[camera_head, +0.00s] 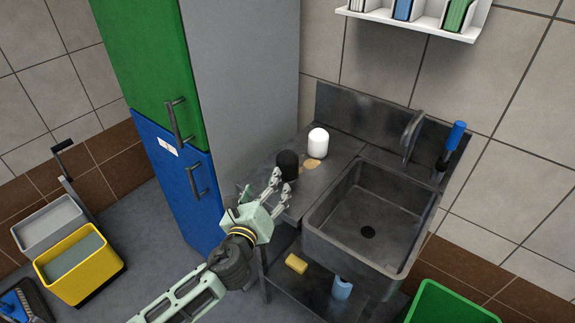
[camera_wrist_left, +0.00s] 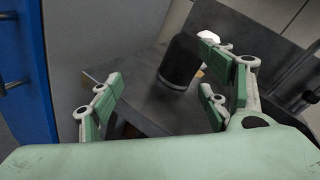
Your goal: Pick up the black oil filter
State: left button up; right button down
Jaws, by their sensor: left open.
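The black oil filter (camera_head: 287,165) stands upright on the metal counter (camera_head: 318,178) left of the sink. My left gripper (camera_head: 270,190) is open, just in front of the filter in the head view. In the left wrist view the filter (camera_wrist_left: 180,62) is beyond the open fingers, nearer the right finger, which overlaps its edge in the picture. Nothing is between the fingers (camera_wrist_left: 165,100). Whether the right finger touches the filter I cannot tell. My right gripper is not in view.
A white cylinder (camera_head: 318,142) stands just behind the filter, with a tan patch (camera_head: 312,163) beside it. The sink (camera_head: 365,225) is to the right. A tall cabinet with a blue door (camera_head: 185,185) borders the counter on the left.

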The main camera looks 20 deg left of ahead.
aim_at(283, 167)
pick_arm(q)
jog(key=m, duration=0.2)
jog(key=w+d+r+m+h, duration=0.1)
jog(key=m, duration=0.1)
jog(key=w+m+t+h, duration=0.1)
jog(key=shift+w+d+r+m, duration=0.2)
jog(key=shift+d+r+m, duration=0.05)
jog(key=shift+d+m, duration=0.15)
jog(key=shift+w+d+r+m, duration=0.15)
jog(key=shift+w+m, duration=0.1)
jog(key=shift+m, duration=0.35)
jog(key=shift+w+d+h, duration=0.1)
jog(key=shift+w+h, duration=0.2)
jog(key=shift+w, duration=0.1)
jog(key=w, duration=0.7)
jog(key=shift+d, duration=0.4)
jog(key=shift+s, duration=0.1)
jog(key=c, duration=1.5)
